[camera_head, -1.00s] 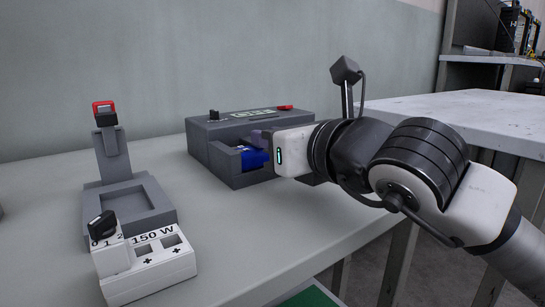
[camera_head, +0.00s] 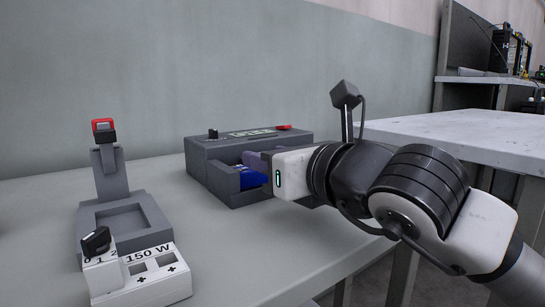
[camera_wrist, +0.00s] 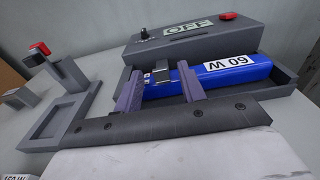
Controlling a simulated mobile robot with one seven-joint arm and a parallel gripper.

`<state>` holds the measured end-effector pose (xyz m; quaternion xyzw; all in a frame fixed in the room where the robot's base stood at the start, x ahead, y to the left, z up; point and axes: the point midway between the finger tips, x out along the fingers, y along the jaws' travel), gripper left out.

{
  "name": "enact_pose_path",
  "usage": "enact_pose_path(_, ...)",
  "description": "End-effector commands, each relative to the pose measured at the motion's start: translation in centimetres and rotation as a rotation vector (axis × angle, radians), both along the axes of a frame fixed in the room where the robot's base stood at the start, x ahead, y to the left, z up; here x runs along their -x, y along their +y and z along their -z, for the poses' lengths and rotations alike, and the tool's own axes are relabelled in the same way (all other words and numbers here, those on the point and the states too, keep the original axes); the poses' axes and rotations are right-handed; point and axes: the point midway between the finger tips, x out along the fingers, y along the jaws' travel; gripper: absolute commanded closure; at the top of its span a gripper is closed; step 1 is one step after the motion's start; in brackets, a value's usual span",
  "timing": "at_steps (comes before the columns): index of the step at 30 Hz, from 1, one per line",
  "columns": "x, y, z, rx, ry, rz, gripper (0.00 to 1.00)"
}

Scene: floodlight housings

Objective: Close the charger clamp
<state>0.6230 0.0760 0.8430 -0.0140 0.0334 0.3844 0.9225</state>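The grey charger (camera_head: 250,143) stands on the bench against the wall; its face reads OFF in the wrist view (camera_wrist: 190,36). A blue battery marked 60 W (camera_wrist: 225,78) lies in the tray at its front. A small dark block (camera_wrist: 158,73) sits at the battery's left end; I cannot tell whether it is the clamp. My gripper (camera_wrist: 160,90) has its two purple-grey fingers apart at the battery's left end, close to that block. Whether they touch anything is unclear. In the head view my gripper (camera_head: 256,164) partly hides the tray and battery.
A grey fixture (camera_head: 150,212) with a raised, red-tipped lever (camera_head: 107,160) stands at left. In front of it is a white 150 W block (camera_head: 150,285) with a black knob (camera_head: 96,241). Bare bench lies between fixture and charger. Another white table (camera_head: 470,130) is at right.

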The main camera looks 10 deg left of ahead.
Motion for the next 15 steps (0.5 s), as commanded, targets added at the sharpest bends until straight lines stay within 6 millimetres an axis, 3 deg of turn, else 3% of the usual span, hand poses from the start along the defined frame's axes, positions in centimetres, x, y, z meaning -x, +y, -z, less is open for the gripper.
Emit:
enact_pose_path(8,0.9,-1.1,-0.3,-0.003,0.001,0.001,0.6)
enact_pose_path(15,4.6,-4.8,-0.9,-0.006,-0.001,0.004,0.6)
